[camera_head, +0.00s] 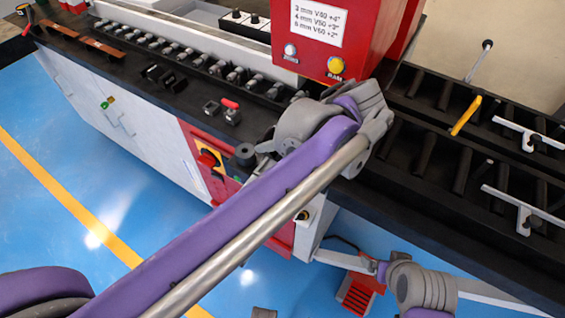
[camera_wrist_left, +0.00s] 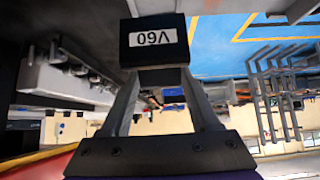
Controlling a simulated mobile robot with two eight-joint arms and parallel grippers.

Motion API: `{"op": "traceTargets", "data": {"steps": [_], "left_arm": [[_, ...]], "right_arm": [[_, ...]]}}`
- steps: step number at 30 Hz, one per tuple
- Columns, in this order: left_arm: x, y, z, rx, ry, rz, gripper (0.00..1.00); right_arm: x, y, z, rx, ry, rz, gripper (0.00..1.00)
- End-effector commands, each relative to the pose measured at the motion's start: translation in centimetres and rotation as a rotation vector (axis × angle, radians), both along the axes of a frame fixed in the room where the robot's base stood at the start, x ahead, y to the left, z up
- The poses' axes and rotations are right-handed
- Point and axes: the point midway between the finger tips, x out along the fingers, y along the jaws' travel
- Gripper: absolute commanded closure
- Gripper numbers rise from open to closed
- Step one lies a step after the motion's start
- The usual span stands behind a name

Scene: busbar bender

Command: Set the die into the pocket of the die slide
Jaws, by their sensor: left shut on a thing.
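The die (camera_wrist_left: 158,62) is a black block with a white label reading V60, upside down in the left wrist view. My left gripper (camera_wrist_left: 160,78) is shut on it, with a finger on each side. In the head view my left arm reaches over the bench to the front of the red machine. Its wrist and purple link cover that spot, and I cannot make out the die or fingertips there. I cannot pick out the die slide or its pocket; they may be behind my arm.
The red machine (camera_head: 325,58) has a sign, a yellow button and a white button. Black blocks (camera_head: 172,82) and a red-handled clamp (camera_head: 230,110) lie on the dark bench, left of my wrist. A roller table (camera_head: 428,147) is at right. A red pedal (camera_head: 358,296) is on the floor.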

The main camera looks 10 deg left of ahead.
Motion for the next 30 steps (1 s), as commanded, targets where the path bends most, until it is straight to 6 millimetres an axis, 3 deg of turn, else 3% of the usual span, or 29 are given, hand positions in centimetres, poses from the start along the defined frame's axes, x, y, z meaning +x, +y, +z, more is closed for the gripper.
{"op": "traceTargets", "data": {"steps": [6,18,29,30], "left_arm": [[0.0,0.0,-3.6,0.002,-0.001,0.0,1.0],[0.0,0.0,-7.6,0.002,-0.001,0.0,1.0],[0.0,0.0,-8.1,0.002,-0.001,0.0,1.0],[0.0,0.0,-8.2,0.0,0.0,0.0,0.33]], "right_arm": [[-0.1,0.0,-0.5,0.0,0.002,0.0,0.08],[-0.2,0.0,-0.9,0.0,0.004,0.0,0.08],[-0.2,0.0,-1.0,0.0,0.004,0.0,0.08],[-0.2,0.0,-1.0,0.0,0.004,0.0,0.08]]}}
